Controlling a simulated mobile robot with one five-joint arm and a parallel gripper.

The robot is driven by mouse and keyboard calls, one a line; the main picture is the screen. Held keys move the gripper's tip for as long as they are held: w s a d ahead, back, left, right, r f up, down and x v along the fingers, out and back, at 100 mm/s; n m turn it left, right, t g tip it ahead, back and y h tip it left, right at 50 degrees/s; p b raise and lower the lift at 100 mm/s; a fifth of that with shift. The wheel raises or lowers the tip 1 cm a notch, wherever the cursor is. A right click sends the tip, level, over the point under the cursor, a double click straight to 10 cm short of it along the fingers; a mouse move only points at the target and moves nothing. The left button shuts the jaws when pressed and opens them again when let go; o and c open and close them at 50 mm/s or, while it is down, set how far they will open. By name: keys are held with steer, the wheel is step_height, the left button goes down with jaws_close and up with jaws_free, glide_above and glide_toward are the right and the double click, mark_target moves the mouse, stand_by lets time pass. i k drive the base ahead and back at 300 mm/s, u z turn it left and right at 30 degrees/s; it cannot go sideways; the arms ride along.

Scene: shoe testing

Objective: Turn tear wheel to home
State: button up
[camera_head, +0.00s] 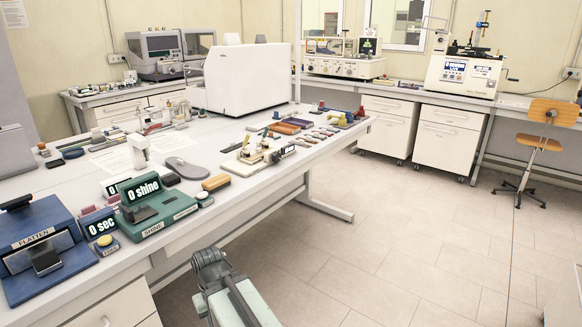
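No part in view is clearly labelled as the tear wheel. A cream machine (464,72) with a blue-lit display stands on the back bench at the right. A small dark crank handle (512,77) sticks out of its right side. A small cream device (258,151) with a dark wheel-like part and green and orange bits sits mid-table; its details are too small to tell. My arm shows at the bottom centre as a dark joint with pale green links, over the floor beside the table. My gripper's fingers are not visible.
The long white table (230,205) fills the left side. On it are a blue "FLATTEN" press (45,250), a green "SHINE" unit (152,208) reading "0 shine", and a large white box (248,78). Cabinets (447,138) and an orange chair (540,135) stand behind. The floor (400,240) right of the table is clear.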

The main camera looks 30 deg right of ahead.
mark_target(278, 156)
steer(key=z, duration=1.15)
steer(key=i, duration=0.45)
steer(key=u, duration=1.25)
